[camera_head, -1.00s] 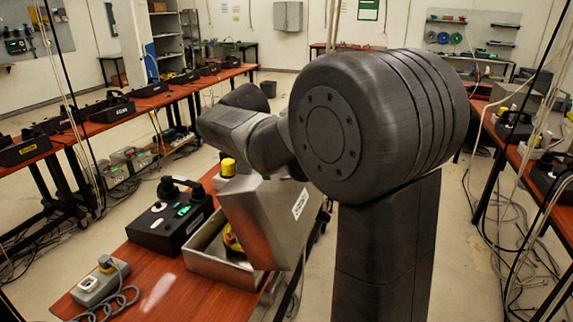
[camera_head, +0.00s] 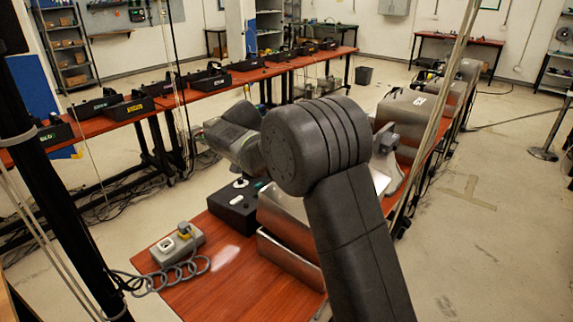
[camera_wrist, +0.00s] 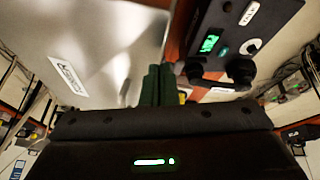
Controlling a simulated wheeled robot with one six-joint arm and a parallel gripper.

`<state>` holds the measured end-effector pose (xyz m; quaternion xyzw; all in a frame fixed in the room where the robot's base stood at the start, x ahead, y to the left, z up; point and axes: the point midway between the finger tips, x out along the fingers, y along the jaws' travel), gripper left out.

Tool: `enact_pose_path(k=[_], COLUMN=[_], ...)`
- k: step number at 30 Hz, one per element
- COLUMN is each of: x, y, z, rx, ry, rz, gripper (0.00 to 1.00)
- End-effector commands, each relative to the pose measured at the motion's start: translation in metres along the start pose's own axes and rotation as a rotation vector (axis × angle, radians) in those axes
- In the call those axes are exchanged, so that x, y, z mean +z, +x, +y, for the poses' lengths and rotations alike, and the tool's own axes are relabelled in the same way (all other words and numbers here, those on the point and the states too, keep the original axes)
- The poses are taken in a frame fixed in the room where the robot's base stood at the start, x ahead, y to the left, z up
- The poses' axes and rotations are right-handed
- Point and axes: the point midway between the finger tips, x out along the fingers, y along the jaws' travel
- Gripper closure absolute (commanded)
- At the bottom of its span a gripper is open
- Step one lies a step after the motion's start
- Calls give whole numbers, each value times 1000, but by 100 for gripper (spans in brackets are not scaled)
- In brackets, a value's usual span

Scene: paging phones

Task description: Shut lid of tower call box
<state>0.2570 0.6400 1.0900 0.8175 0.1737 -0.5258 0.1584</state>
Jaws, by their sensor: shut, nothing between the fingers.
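The silver metal call box (camera_head: 288,262) stands on the red-brown table, partly behind my arm in the camera_head view. Its lid (camera_head: 282,212) is tilted over the body, with a narrow gap along the near side. The lid's flat face with a white label (camera_wrist: 67,75) fills the left of the wrist view; the label is too small to read. My gripper (camera_wrist: 157,85) is shut and empty, its green fingers together beside the lid face. Whether they touch it I cannot tell. The fingers are hidden in the camera_head view, and the inside of the box is not visible.
A black box (camera_head: 237,207) with a knob and green display stands close beside the call box. A grey control box (camera_head: 178,245) with a coiled cable is at the table's left. Another silver box (camera_head: 406,113) stands farther back. Hanging cables cross the view.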

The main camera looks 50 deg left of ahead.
Motion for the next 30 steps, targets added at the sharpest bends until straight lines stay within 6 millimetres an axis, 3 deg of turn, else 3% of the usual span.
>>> enact_pose_path(k=[4,12,30], x=[7,15,18], y=[29,60,71], z=[-24,-48,-55], rx=[1,0,0], ry=[-1,0,0], rz=[-1,0,0], gripper=[100,100,100])
